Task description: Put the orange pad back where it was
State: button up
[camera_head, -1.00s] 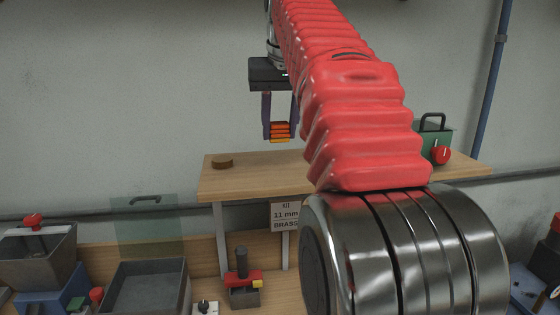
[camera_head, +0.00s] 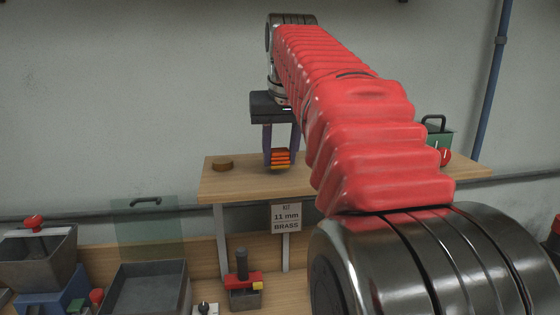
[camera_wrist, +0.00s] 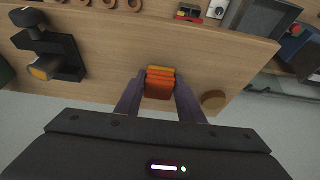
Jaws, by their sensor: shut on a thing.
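The orange pad (camera_head: 280,158) is a small ribbed block with a yellowish lower edge, and it also shows in the wrist view (camera_wrist: 159,85). My gripper (camera_head: 280,166) is shut on it, one finger on each side, and points down at the wooden shelf (camera_head: 235,184). In the wrist view my gripper (camera_wrist: 160,88) has the pad between its fingertips, over the shelf top. The pad is at or just above the shelf; I cannot tell whether it touches.
A round brown disc (camera_head: 222,163) lies on the shelf left of the gripper. A green box with a dark handle (camera_head: 437,133) stands at the right end, partly behind my arm. A black device (camera_wrist: 55,55) is on the shelf. A sign (camera_head: 286,218) hangs at the front edge.

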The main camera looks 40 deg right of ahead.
jog(key=shift+f, duration=0.9)
jog(key=o, duration=1)
jog(key=shift+f, duration=0.1)
jog(key=v, duration=1.2)
jog(key=s+a+f+n, duration=0.1)
jog(key=s+a+f, duration=0.3)
jog(key=a+f, duration=0.3)
jog(key=s+a+f+n+t+y, duration=0.1)
jog(key=s+a+f, duration=0.4)
jog(key=f, duration=1)
jog(key=s+a+f+n+y, duration=0.1)
jog(key=s+a+f+n, duration=0.2)
jog(key=a+f, duration=0.6)
notch_tip(320, 180, down, 3)
jog(key=shift+s+f, duration=0.1)
jog(key=shift+s, duration=0.75)
